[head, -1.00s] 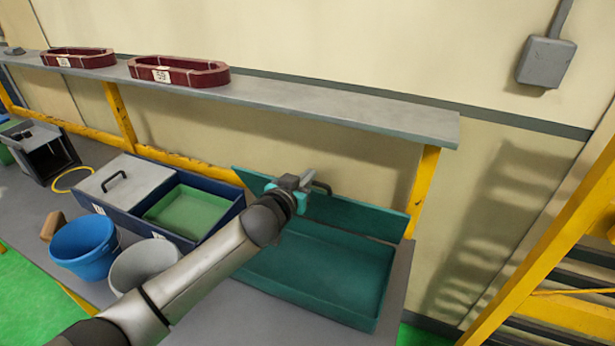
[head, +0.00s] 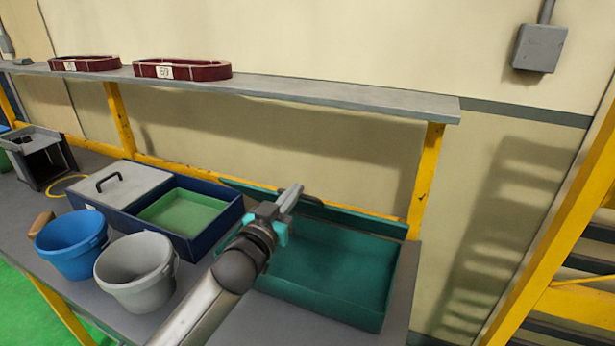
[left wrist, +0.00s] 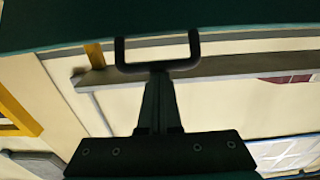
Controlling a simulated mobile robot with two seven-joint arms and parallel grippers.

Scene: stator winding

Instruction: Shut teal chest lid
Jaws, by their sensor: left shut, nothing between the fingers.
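The teal chest (head: 330,282) stands at the right end of the bench, and its inside shows uncovered. Its teal lid (head: 355,219) is at the chest's back edge and shows as a thin strip, nearly edge-on. My left gripper (head: 292,196) is shut and empty, over the chest's back left part, in front of the lid. In the left wrist view the lid (left wrist: 220,12) is a dark band along the top, with its black handle (left wrist: 158,67) on it. The shut fingers (left wrist: 160,84) reach to the handle's bar; I cannot tell whether they touch. My right gripper is out of view.
A navy box (head: 222,224) with a green tray (head: 185,212) stands left of the chest. A blue bucket (head: 70,245) and a grey bucket (head: 135,272) stand in front of it. A grey shelf (head: 330,104) runs above the bench, with maroon rings (head: 182,69).

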